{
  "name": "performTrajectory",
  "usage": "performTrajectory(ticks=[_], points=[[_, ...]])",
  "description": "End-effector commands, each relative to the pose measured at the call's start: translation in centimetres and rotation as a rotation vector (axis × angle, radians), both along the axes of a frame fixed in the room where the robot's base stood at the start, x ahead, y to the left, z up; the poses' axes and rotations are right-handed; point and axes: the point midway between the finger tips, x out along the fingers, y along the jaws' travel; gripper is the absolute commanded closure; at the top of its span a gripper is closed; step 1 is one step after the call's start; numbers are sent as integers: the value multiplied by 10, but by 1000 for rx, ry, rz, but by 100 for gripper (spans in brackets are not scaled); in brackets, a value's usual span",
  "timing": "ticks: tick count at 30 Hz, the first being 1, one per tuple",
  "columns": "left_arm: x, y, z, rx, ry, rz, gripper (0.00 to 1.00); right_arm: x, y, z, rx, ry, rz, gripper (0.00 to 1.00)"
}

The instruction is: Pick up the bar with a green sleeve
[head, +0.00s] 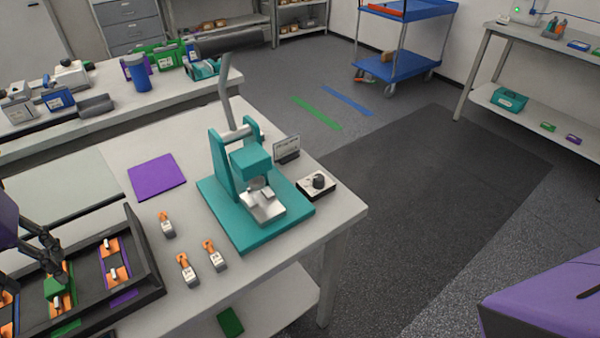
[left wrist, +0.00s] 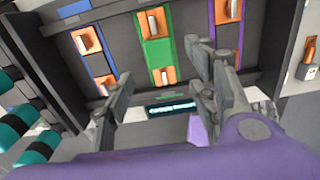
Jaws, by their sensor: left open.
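The bar with a green sleeve (head: 55,287) lies in the middle slot of a dark tray at the lower left of the head view. In the left wrist view the green-sleeved bar (left wrist: 156,52) lies ahead, between my finger lines. My left gripper (head: 52,262) is over this bar, open and empty; its spread fingers (left wrist: 160,70) also show in the left wrist view. Whether they touch the bar is unclear. My right gripper is out of view.

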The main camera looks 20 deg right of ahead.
Motion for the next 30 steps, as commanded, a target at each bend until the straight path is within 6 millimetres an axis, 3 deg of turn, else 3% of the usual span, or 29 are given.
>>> performTrajectory(ticks=[10,17,27,30], points=[[5,1,-45,-3,1,-1,48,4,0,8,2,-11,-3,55],[5,1,-48,-3,-1,-2,48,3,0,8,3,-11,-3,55],[5,1,-48,-3,0,-2,91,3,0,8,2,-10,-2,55],[6,1,-48,-4,-1,-2,100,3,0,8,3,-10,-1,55]])
